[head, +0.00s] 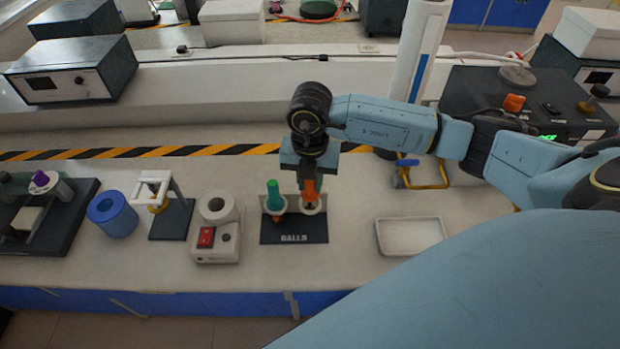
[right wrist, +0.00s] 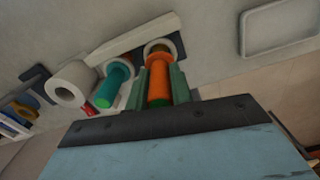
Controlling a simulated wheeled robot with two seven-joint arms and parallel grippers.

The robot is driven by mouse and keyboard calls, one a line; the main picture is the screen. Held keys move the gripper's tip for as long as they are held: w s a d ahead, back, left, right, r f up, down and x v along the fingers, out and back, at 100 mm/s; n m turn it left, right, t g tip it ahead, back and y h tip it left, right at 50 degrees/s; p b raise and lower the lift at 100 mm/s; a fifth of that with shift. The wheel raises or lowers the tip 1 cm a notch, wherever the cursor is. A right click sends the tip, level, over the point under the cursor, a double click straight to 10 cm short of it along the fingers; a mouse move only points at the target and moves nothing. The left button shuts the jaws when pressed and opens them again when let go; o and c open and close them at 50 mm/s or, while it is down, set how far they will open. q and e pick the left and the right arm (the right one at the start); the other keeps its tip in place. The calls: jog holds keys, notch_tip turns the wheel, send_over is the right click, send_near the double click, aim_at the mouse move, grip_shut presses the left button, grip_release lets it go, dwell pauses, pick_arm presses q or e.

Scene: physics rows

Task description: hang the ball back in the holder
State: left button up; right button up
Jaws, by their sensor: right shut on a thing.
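The dark holder (head: 293,232) marked BALLS stands at the middle of the bench, with two pale ring-shaped seats. A green handle (head: 273,195) stands upright at its left seat. An orange handle (head: 309,190) is upright at the right seat; both also show in the right wrist view, green (right wrist: 113,84) and orange (right wrist: 159,82). My right gripper (right wrist: 160,88) is shut on the orange handle from above, one finger on each side. The orange thing's far end is at the pale ring; its ball is hidden, and I cannot tell whether it rests in the seat. My left gripper is not in view.
A white device with a red switch (head: 206,238), a small white stand (head: 170,205) and a blue cylinder (head: 112,214) stand left of the holder. A shallow white tray (head: 411,252) lies to its right. Bare bench lies between holder and tray.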

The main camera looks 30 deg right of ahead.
jog(key=shift+f, duration=0.1)
dwell(0.3)
jog(key=shift+f+b, duration=1.05)
jog(key=shift+f, duration=0.3)
jog(key=o, duration=1.4)
jog(key=shift+r, duration=0.2)
jog(key=shift+r+p, duration=2.85)
jog(key=shift+r, duration=0.6)
jog(key=shift+f, duration=0.1)
